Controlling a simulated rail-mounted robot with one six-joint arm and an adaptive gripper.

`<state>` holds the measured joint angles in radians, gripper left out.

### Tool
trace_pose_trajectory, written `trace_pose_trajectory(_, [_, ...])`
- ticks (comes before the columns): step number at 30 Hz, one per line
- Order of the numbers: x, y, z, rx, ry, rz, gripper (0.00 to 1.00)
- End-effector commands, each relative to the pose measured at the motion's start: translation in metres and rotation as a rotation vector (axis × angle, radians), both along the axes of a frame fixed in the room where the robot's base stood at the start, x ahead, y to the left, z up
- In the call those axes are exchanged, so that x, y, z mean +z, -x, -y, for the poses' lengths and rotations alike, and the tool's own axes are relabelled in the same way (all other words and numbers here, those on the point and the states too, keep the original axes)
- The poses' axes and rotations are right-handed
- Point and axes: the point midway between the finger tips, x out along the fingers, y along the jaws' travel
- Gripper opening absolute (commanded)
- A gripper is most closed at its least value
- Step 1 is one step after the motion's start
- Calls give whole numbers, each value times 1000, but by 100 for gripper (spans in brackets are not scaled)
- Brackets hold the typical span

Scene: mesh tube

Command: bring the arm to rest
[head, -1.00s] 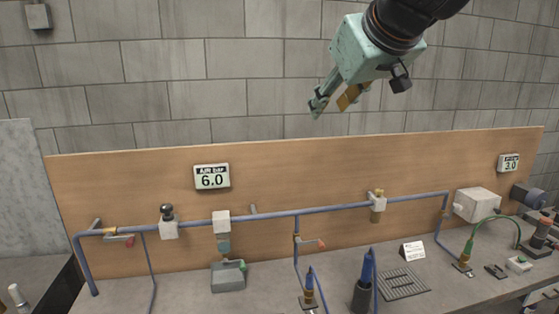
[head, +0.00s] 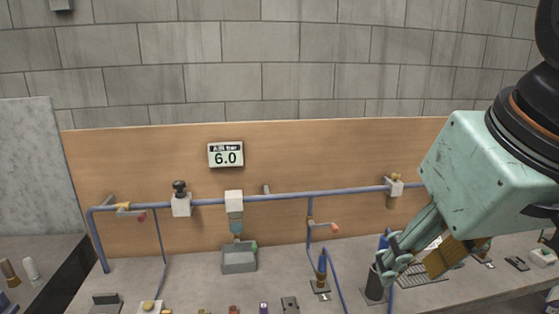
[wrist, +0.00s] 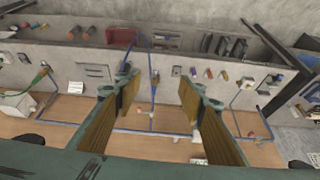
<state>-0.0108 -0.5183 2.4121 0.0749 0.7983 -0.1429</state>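My gripper (head: 408,266) is pale green with tan finger pads and hangs at the right of the head view, fingers pointing down and left. In the wrist view my gripper (wrist: 156,88) has its two fingers wide apart with nothing between them. In the head view the fingers cover part of the bench's right side, near a dark cup (head: 374,284). I cannot tell whether they touch anything there.
A grey box (head: 239,259) and small parts stand on the bench (head: 200,275). The space before the upper wall is clear.

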Motion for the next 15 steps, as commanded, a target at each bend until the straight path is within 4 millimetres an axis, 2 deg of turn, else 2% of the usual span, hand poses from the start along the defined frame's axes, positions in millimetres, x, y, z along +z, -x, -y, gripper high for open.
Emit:
trace_pose_trajectory(1, [-15,16,4,-19,3,-19,37])
trace_pose_trajectory(6, [-47,57,15,-78,11,-77,37])
trace_pose_trajectory(10, [-59,74,20,-104,15,-102,37])
trace_pose_trajectory(15, [-63,81,22,-117,17,-112,37])
